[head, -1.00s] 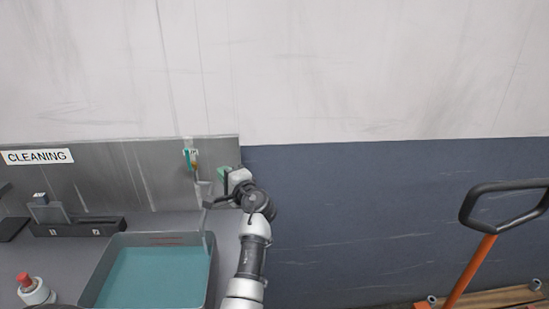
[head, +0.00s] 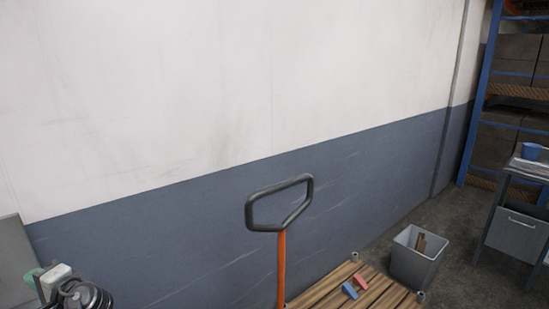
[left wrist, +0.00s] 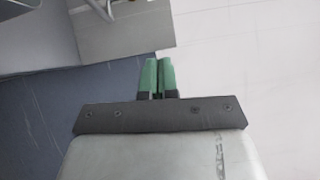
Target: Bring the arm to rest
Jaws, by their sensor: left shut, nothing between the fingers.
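My left arm's wrist shows at the lower left corner of the head view, with the left gripper (head: 36,277) at the left edge beside the grey panel. In the left wrist view the two green fingertips of the left gripper (left wrist: 158,76) stand side by side, shut with nothing between them. They are in front of the wall, and the grey panel (left wrist: 120,35) shows just beyond them to the left. My right gripper shows in neither view.
A pallet truck handle (head: 281,205) rises over a wooden pallet (head: 345,290) with a red and a blue block. A grey bin (head: 415,262) stands right of it. A blue-framed shelf (head: 480,95) and a table with a blue cup (head: 530,151) are at far right.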

